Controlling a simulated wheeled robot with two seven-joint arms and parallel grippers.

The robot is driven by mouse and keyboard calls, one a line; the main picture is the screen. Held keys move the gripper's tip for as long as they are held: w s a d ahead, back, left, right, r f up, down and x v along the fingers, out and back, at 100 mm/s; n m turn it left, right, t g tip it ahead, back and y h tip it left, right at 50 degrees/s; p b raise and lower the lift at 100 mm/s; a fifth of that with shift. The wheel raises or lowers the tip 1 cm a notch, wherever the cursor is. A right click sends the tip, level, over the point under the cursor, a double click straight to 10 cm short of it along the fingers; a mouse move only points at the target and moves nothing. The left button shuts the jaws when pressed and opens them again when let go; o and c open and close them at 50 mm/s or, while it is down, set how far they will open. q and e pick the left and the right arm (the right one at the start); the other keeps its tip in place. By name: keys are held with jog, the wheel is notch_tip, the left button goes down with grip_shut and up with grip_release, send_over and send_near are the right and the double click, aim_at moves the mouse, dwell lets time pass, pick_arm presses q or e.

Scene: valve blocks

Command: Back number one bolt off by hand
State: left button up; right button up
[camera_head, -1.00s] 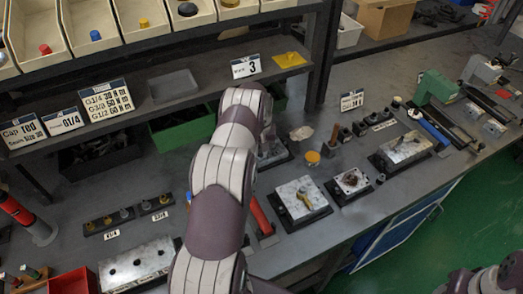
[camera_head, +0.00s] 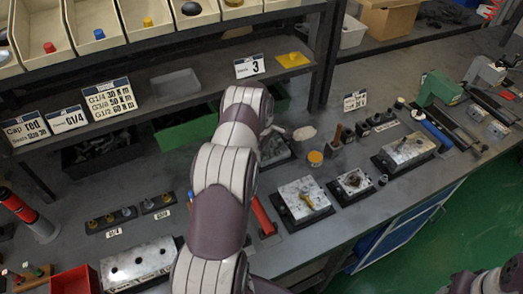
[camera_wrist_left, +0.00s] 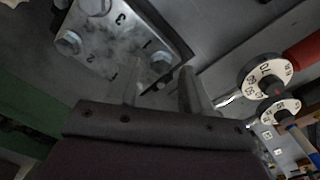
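A grey metal block with numbered marks and bolts (camera_wrist_left: 112,40) shows at the top of the left wrist view. In the head view the block (camera_head: 274,149) is partly hidden behind my left arm. A bolt (camera_wrist_left: 160,62) sits by a figure 1, close to the line between my fingertips; other bolts (camera_wrist_left: 69,42) sit by the other figures. My left gripper (camera_wrist_left: 160,70) has its two fingers apart with nothing clearly held between them. I cannot tell whether it touches the bolt. Part of my right arm shows at the lower right of the head view; its gripper is out of frame.
Dial-marked tools (camera_wrist_left: 265,72) lie right of my left gripper in the wrist view. A shelf (camera_head: 205,100) overhangs the bench behind.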

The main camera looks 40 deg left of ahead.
pick_arm(q)
notch_tip(320, 180, up, 8)
jog(key=shift+f+b, duration=0.1)
jog(key=shift+b, duration=0.95)
notch_tip(320, 180, up, 5)
jog(key=shift+p, duration=1.25)
